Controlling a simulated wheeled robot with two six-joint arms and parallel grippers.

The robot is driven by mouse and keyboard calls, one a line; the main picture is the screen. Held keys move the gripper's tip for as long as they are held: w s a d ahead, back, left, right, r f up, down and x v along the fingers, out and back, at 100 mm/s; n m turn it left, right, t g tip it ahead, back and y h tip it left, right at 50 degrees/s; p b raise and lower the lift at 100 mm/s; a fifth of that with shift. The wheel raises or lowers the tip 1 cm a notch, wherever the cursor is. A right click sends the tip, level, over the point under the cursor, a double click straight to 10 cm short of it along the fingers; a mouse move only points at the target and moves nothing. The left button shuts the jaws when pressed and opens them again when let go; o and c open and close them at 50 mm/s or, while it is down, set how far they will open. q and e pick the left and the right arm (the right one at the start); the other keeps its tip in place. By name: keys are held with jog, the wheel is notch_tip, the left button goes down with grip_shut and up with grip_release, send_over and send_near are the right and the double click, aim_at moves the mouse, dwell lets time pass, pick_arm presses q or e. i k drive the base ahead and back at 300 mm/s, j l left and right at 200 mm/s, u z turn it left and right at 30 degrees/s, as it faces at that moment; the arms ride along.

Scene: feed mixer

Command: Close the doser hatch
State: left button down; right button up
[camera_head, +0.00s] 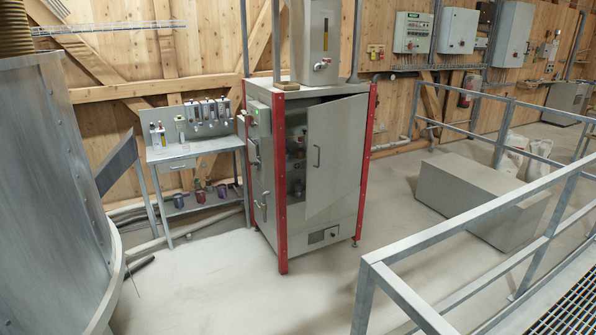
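The doser is a grey cabinet with red corner posts (281,190) in the middle of the view. Some parts inside the cabinet (297,150) show through the gap. Neither of my grippers is in view.
A metal railing (480,225) runs along the right foreground. A large grey tank (50,190) fills the left edge. A workbench (190,152) stands left of the cabinet, and a grey block (480,195) lies to the right. The floor before the cabinet (225,290) is clear.

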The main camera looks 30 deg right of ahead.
aim_at(336, 129)
jog(key=i+z, duration=0.25)
jog(key=i, duration=0.25)
jog(key=i+j+z, duration=0.2)
jog(key=i, duration=0.3)
jog(key=i+j+z, duration=0.25)
jog(key=i, duration=0.25)
